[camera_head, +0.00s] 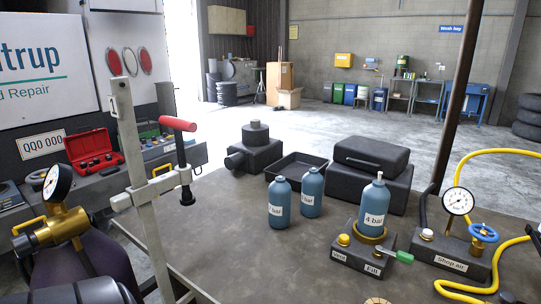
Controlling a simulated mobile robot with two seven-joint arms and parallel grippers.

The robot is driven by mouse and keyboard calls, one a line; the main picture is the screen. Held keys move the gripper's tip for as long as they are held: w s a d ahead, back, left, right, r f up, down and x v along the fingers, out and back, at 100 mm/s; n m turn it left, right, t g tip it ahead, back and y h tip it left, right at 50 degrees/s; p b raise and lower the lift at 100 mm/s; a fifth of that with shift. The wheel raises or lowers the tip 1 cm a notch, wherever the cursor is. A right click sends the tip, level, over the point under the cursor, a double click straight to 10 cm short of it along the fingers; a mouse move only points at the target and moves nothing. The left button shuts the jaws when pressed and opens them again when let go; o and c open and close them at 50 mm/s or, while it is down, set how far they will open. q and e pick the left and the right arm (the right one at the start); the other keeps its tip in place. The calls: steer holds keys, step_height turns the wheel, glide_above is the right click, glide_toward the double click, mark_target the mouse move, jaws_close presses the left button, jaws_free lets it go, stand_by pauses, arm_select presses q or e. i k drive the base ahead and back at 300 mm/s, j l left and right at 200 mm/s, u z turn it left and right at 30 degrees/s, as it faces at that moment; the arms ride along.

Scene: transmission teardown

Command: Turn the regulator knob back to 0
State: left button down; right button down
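A blue knob (482,232) sits on a brass fitting at the right, above a dark base labelled "Shop air" (452,264). A round white dial gauge (458,201) stands beside it; its needle is too small to read surely. A second gauge (57,183) stands at the left on a brass valve body (60,226) with yellow handles, on top of a dark cylinder (100,258). I cannot tell from the picture alone which fitting is the regulator. Neither of my grippers is recognisable in view, and nothing touches the blue knob.
A blue bottle marked "4 bar" (374,206) stands on a fill block (350,256) with a green lever (398,256). Two more blue bottles (278,203) stand behind. Yellow hose (508,253) curves around the right. A grey clamp stand (137,170) rises at the left.

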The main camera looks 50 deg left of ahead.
mark_target(24, 245)
steer(key=u, duration=2.9)
